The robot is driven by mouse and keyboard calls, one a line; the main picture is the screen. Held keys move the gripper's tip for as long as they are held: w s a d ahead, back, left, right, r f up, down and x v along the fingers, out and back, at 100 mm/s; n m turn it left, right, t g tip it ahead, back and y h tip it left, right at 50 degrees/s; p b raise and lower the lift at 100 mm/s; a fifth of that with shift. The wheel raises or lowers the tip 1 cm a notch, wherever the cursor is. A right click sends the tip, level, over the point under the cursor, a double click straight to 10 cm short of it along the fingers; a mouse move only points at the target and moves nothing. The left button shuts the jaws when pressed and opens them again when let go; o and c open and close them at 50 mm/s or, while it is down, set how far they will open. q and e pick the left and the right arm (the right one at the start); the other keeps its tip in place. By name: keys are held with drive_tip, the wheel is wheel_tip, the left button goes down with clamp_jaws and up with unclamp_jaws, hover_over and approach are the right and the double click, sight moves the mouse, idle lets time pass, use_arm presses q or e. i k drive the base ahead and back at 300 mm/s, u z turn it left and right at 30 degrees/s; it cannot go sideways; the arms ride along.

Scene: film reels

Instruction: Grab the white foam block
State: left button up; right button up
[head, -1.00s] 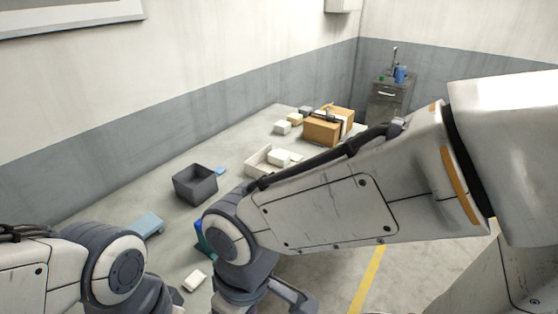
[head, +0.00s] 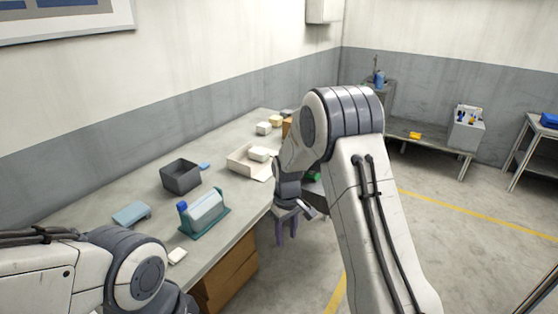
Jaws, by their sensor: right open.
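Several whitish blocks are on the workbench, and I cannot tell for sure which is foam. One white block (head: 259,154) sits in the cream tray (head: 236,164). Another pale block (head: 263,128) lies farther back on the bench. A small flat white piece (head: 177,256) lies near the front edge. My right gripper (head: 286,232) hangs open and empty beyond the bench's front edge, pointing down, to the right of the teal stand and below the tray in the picture. My left arm is at the lower left, but its gripper is out of view.
A dark grey bin (head: 181,178), a light blue case (head: 131,213) and a teal stand (head: 204,218) with a pale roll stand on the bench. My right arm partly hides a cardboard box (head: 287,127). Drawers (head: 229,272) are under the bench. The floor at right is open.

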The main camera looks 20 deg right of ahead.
sight(256, 153)
drive_tip(key=z, duration=0.9)
drive_tip(key=i, duration=2.45)
drive_tip(key=u, duration=1.55)
